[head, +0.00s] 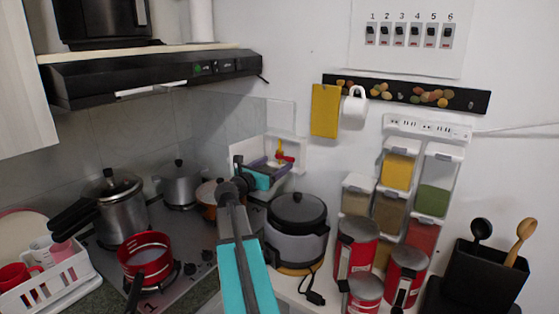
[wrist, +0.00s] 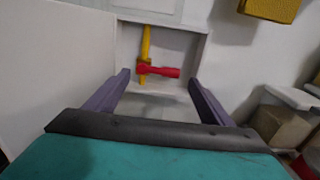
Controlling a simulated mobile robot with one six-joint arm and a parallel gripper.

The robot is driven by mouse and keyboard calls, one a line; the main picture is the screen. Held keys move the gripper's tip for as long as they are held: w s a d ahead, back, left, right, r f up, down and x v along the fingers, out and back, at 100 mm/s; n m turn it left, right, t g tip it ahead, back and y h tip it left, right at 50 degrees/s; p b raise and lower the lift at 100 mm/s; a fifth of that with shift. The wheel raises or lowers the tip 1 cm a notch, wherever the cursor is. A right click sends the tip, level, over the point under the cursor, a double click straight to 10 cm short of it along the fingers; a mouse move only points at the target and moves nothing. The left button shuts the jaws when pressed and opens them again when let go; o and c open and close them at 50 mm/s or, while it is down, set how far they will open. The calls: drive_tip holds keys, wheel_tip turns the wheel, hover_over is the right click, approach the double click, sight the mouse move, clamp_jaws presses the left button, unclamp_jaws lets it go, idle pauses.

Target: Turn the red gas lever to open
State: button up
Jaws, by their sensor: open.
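The red gas lever (wrist: 158,71) sits on a yellow vertical pipe (wrist: 146,45) inside a white wall recess. It points sideways to the right, across the pipe, in the wrist view. In the head view the lever (head: 285,158) is small, just beyond my gripper. My gripper (wrist: 155,82) is open, its two purple fingers on either side of the lever in the picture. No contact with the lever is visible, and the exact gap in depth cannot be told. In the head view my gripper (head: 266,164) reaches toward the recess, partly covering its lower part.
A rice cooker (head: 297,222) stands below and to the right. Spice dispensers (head: 398,170) are on the right wall. Pots stand on the stove.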

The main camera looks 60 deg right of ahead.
sight(284, 159)
drive_tip(key=shift+d+p, duration=0.45)
drive_tip(key=shift+d, duration=1.9)
